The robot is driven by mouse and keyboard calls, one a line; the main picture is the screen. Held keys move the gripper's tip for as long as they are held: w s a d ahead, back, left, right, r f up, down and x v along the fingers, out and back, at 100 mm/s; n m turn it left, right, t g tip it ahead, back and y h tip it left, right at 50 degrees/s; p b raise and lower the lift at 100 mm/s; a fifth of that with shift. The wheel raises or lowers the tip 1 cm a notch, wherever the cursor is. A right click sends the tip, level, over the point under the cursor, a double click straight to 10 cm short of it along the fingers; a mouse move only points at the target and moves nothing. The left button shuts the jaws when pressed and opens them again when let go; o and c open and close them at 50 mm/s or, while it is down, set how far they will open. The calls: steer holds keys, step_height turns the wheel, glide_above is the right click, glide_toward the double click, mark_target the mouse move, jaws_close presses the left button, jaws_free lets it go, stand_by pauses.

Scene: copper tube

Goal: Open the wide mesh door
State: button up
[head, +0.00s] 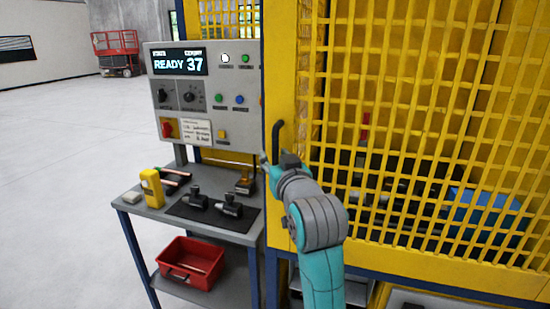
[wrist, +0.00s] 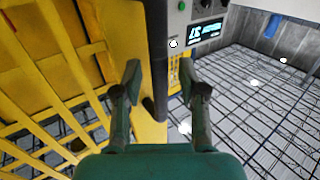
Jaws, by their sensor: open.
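The wide yellow mesh door (head: 425,110) fills the right of the head view and looks shut. Its dark handle (head: 276,138) stands upright on the yellow frame at the door's left side. My gripper (head: 272,165) is at the lower part of this handle and partly hides it. In the wrist view my gripper (wrist: 160,80) is open, with one finger on each side of a dark upright strip. The handle's dark end (wrist: 149,106) shows between the fingers, just in front of the yellow frame. I cannot tell whether the fingers touch it.
A control panel (head: 206,88) reading READY 37 stands left of the door. Below it a grey bench (head: 150,225) holds a yellow meter (head: 152,188) and dark fittings, with a red bin (head: 190,262) on its lower shelf. Open floor (head: 60,190) lies at left.

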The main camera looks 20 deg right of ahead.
steer(key=shift+w, duration=0.3)
jaws_close()
